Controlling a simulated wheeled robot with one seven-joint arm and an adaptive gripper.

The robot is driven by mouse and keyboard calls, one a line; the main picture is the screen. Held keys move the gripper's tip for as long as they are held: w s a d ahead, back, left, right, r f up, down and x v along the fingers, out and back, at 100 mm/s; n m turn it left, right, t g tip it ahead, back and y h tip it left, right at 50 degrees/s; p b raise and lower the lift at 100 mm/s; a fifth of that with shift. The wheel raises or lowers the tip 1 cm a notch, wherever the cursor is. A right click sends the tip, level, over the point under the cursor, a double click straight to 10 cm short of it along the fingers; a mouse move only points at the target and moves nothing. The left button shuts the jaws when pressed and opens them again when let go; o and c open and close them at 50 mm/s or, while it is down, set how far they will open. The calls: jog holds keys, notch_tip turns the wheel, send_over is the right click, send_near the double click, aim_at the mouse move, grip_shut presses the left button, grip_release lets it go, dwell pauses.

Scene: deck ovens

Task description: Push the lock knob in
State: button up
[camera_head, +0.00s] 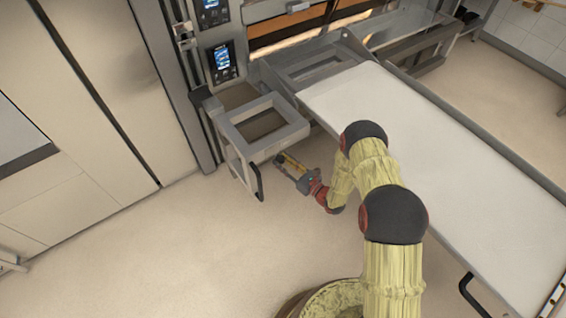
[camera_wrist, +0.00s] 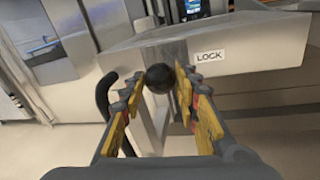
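The lock knob (camera_wrist: 159,77) is a round black ball in the wrist view, in front of a grey metal panel (camera_wrist: 262,52) with a white LOCK label (camera_wrist: 209,55). My gripper (camera_wrist: 161,86) is open, with one finger on each side of the knob's place in the picture. I cannot tell whether the knob is between the fingertips or just beyond them, and no clear grip on it shows. In the head view my gripper (camera_head: 284,160) is beside the grey frame of the loader (camera_head: 264,147). The knob cannot be made out there.
A black curved handle (camera_wrist: 105,96) hangs just left of the knob; it also shows in the head view (camera_head: 258,182). A long white loading table (camera_head: 440,150) lies right of my arm. Oven control panels (camera_head: 222,60) are at the back. The floor at left front is clear.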

jog(key=c, duration=0.6)
grip_shut()
jog(key=b+x, duration=0.1)
jog(key=x, duration=0.1)
jog(key=shift+w, duration=0.4)
jog(key=o, duration=1.2)
grip_release()
jog(key=shift+c, duration=0.2)
jog(key=v, duration=1.2)
